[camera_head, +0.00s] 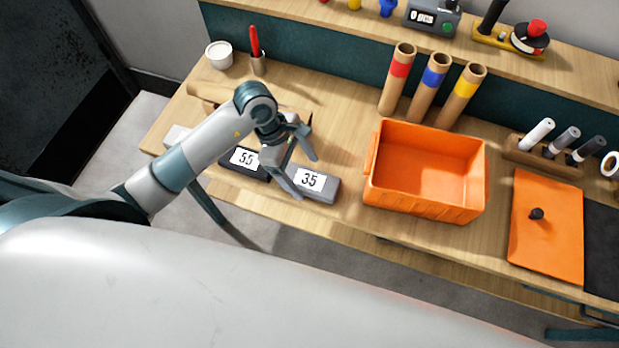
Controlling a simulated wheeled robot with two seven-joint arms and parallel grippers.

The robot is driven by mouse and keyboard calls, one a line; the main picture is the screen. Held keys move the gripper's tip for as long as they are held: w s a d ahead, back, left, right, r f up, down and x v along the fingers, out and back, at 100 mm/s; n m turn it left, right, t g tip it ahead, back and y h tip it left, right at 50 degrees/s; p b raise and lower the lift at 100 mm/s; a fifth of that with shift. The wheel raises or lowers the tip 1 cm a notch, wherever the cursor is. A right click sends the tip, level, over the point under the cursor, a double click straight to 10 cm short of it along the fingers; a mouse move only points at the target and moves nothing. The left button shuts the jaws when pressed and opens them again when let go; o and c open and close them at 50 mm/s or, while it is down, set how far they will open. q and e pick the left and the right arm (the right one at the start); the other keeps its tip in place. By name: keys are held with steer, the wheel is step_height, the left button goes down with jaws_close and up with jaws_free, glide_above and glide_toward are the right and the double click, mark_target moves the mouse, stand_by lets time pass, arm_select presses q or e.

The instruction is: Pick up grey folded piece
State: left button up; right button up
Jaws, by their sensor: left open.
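A grey folded piece (329,191) with a white "35" label lies flat near the table's front edge. A darker piece (252,171) with a "55" label lies just left of it, and a pale grey piece (177,138) lies further left, partly hidden by my arm. My left gripper (305,177) is open, with its fingers pointing down and right over the left part of the "35" piece. I cannot tell whether the fingers touch it. My right gripper is out of view.
An orange bin (474,170), empty, stands right of the piece. Tubes with red, blue and yellow bands stand behind it. A rack (517,151) with white, grey and dark rolls and an orange lid (546,245) are further right. A white cup (219,56) stands back left.

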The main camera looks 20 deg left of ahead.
mark_target(307, 179)
arm_select(q)
steer(key=shift+x, duration=1.2)
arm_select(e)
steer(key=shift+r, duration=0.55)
arm_select(q)
steer(key=c, duration=1.3)
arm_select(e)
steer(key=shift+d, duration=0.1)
arm_select(q)
steer(key=shift+o, duration=0.2)
steer(key=shift+r, duration=0.1)
